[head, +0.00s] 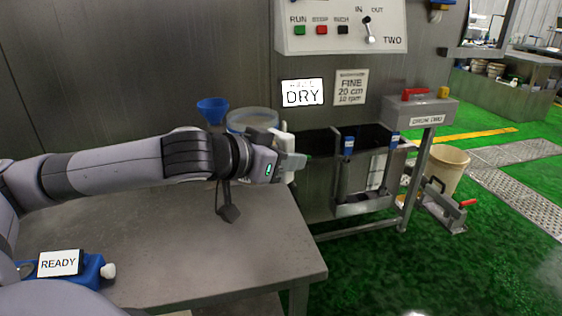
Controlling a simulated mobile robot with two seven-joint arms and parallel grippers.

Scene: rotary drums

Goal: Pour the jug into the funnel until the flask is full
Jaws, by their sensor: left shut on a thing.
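The jug (252,115) is a pale, translucent vessel with a round rim, behind my left wrist at the table's back edge. Its lower part is hidden by my arm. My left gripper (293,157) is shut at a white upright piece (287,138) beside the jug, which looks like its handle. The blue funnel (212,108) stands just left of the jug, mouth up. What is under the funnel, including any flask, is hidden behind my left forearm. Liquid level cannot be seen. My right gripper is not in view.
The grey table (180,260) is mostly bare in front. A blue object with a READY card (58,263) lies at its left. A metal trough with blue-handled tools (348,150) stands to the right. A control panel (340,28) hangs on the wall above.

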